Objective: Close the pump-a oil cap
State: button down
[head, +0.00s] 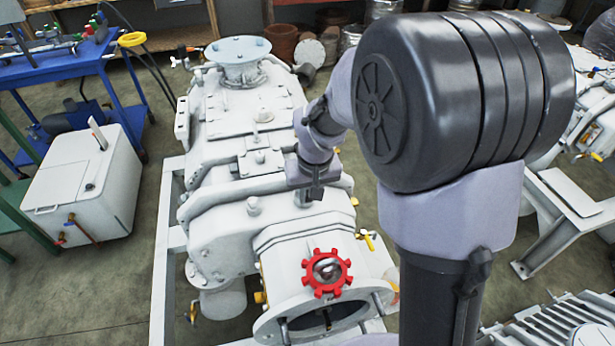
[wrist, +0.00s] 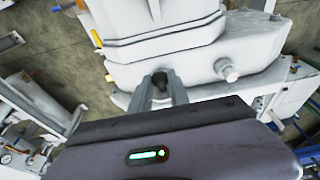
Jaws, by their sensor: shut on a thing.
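The large white vacuum pump (head: 235,125) fills the middle of the head view, and part of its body (wrist: 160,35) shows in the wrist view. My gripper (head: 305,197) points down onto the pump's upper casing. In the wrist view my gripper (wrist: 164,88) has its two grey fingers close around a small dark cap (wrist: 160,82), which looks like the oil cap and sits at the casing's edge. The fingers and my arm hide most of it, so I cannot tell how far it is seated.
A red handwheel (head: 327,272) stands at the pump's near end. A pale round plug (wrist: 226,70) is beside my gripper in the wrist view. A white box (head: 85,185) and a blue workbench (head: 60,75) stand left. Another pump (head: 598,115) is at right.

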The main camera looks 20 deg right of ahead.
jog(key=w+r+g+p, duration=0.1)
jog(key=p, duration=0.4)
jog(key=shift+r+g, duration=0.4)
jog(key=w+g+p, duration=0.2)
jog(key=p, duration=0.5)
jog(key=shift+f+g, duration=0.1)
jog(key=shift+g, duration=0.2)
jog(key=shift+w+f+g+p, duration=0.45)
jog(key=shift+w+g+p, duration=0.3)
jog(key=shift+g, duration=0.35)
jog(key=shift+w+f+g+p, duration=0.45)
jog(key=shift+g+p, duration=0.4)
jog(key=shift+g, duration=0.25)
jog(key=shift+w, duration=0.1)
